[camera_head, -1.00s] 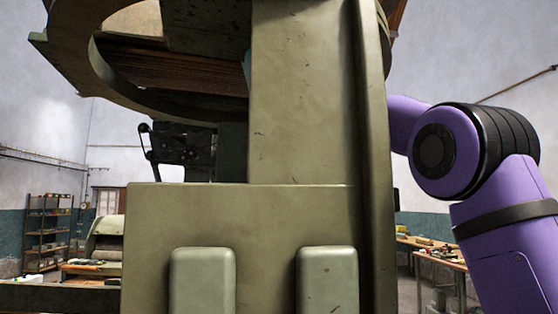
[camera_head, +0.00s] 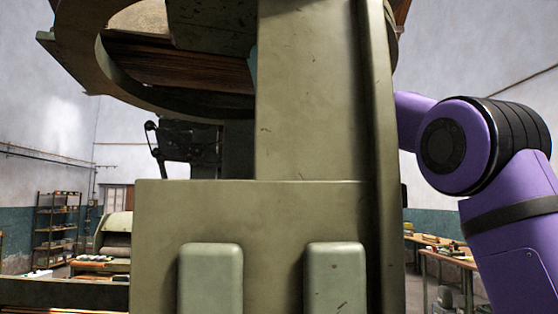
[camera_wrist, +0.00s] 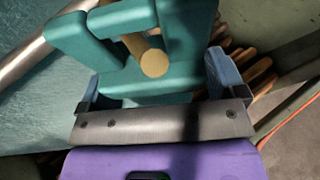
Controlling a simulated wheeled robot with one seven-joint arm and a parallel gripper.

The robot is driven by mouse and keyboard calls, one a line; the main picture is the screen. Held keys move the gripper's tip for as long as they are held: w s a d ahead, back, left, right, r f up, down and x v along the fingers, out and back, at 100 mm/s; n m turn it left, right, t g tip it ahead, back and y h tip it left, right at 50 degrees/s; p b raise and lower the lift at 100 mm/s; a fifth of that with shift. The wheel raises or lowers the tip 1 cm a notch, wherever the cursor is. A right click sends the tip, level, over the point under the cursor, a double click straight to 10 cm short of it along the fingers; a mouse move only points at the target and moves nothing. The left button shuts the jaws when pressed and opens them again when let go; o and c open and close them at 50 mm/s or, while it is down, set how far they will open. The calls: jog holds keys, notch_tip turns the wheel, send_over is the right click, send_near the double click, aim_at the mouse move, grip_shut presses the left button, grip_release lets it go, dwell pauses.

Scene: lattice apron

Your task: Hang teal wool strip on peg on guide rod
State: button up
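The teal wool strip (camera_wrist: 185,35) shows in the wrist view as thick teal pieces beyond my gripper, with a gap in its middle. A tan wooden peg (camera_wrist: 155,62) with a round end comes through that gap towards the camera. A grey metal rod, likely the guide rod (camera_wrist: 30,55), runs diagonally at the upper left. My gripper (camera_wrist: 158,85) has its two blue-grey fingers wide apart. Teal lies between them; whether they touch it is unclear. In the head view the gripper, strip and peg are hidden behind the green machine; my purple arm is at right.
A large olive-green machine (camera_head: 300,225) with a ring-shaped part fills the middle of the head view. A shelf rack (camera_head: 55,230) stands far left and a workbench (camera_head: 440,250) at right. Several wooden pieces (camera_wrist: 262,75) lie beyond the right finger.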

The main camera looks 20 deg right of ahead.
jog(key=shift+s+d, duration=0.1)
jog(key=v, duration=1)
jog(key=shift+s+d, duration=0.2)
jog(key=shift+s+r, duration=0.1)
jog(key=shift+r, duration=0.05)
